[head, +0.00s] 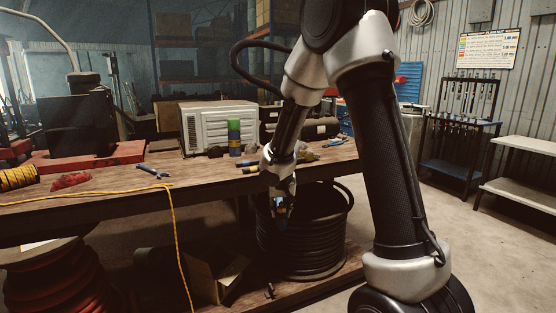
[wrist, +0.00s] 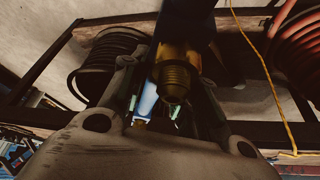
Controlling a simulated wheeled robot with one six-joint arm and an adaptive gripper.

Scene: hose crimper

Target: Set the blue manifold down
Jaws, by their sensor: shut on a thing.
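My gripper (head: 279,203) points down in front of the workbench edge, with the black hose coil behind and below it. It is shut on the blue manifold (head: 283,225), which hangs below the fingers, clear of any surface. In the wrist view the manifold's dark blue body (wrist: 187,22) is at the top. A brass fitting (wrist: 175,78) on it points toward the camera, beside the fingers. The fingers and my wrist hide part of the manifold. The workbench (head: 215,185) has a wooden top.
A wrench (head: 153,171), red cloth (head: 71,181) and yellow cord (head: 120,192) lie on the bench's left. The hose coil (head: 300,240) sits on the lower shelf. The front middle top is mostly clear.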

